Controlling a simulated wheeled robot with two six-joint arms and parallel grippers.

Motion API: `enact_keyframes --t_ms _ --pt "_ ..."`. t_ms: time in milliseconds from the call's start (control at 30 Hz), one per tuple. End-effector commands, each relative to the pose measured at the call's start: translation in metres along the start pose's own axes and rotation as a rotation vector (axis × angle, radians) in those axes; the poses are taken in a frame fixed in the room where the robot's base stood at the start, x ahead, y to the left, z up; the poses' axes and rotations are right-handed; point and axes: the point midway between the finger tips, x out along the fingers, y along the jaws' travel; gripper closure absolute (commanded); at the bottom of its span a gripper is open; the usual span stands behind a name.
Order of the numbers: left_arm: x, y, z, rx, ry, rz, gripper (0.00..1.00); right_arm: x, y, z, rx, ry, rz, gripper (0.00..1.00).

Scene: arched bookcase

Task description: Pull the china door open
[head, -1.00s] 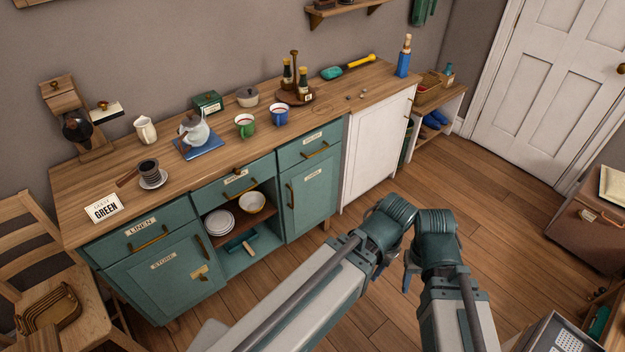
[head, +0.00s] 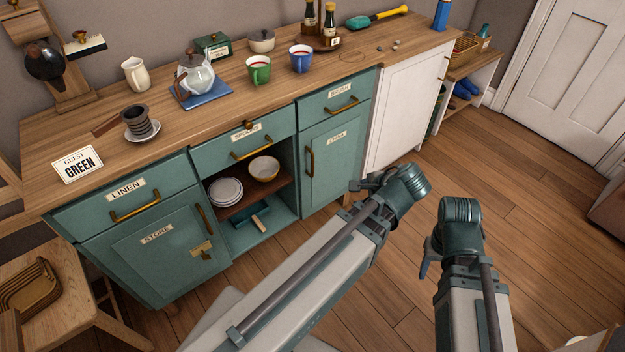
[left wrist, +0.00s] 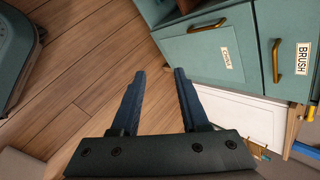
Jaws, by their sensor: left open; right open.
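The teal china door (head: 333,175), labelled CHINA, is shut on the right of the teal cabinet in the head view. Its upright brass handle (head: 309,163) is near its left edge. My left gripper (head: 363,185) is in front of and to the right of the door, apart from it, partly hidden by its own wrist. In the left wrist view, my left gripper (left wrist: 159,71) is open and empty over the floor, with the china door (left wrist: 200,55) and its handle (left wrist: 207,27) to the upper right. My right gripper (head: 427,262) is open, further right over the floor.
The BRUSH drawer (head: 338,100) is shut above the door. An open shelf with a bowl (head: 264,168) and plates (head: 227,191) is left of it. A white cabinet (head: 405,110) stands to the right. The wooden floor (head: 500,230) is clear on the right.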

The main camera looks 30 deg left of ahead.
Motion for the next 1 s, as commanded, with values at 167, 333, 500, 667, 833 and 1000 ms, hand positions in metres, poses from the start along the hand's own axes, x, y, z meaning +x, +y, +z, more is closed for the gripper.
enact_keyframes --t_ms 167,333,500,667,833,1000 --pt "0.074 -0.003 -0.005 0.195 -0.073 -0.17 0.55 0.085 -0.008 -0.005 0.0 0.001 0.001 0.5" --pt "0.121 -0.015 -0.005 0.397 -0.176 -0.317 0.55 0.146 -0.014 -0.009 0.0 0.002 0.001 0.5" --pt "0.162 -0.023 -0.006 0.609 -0.31 -0.443 0.55 0.208 -0.02 -0.012 0.0 0.003 0.002 0.5" --pt "0.195 -0.029 -0.009 0.809 -0.457 -0.537 0.55 0.263 -0.025 -0.015 -0.001 0.004 0.002 0.5" --pt "0.218 -0.033 -0.012 0.988 -0.606 -0.599 0.55 0.307 -0.029 -0.018 -0.001 0.005 0.002 0.5" --pt "0.228 -0.037 -0.014 1.103 -0.708 -0.628 0.55 0.331 -0.032 -0.02 -0.001 0.005 0.003 0.5"
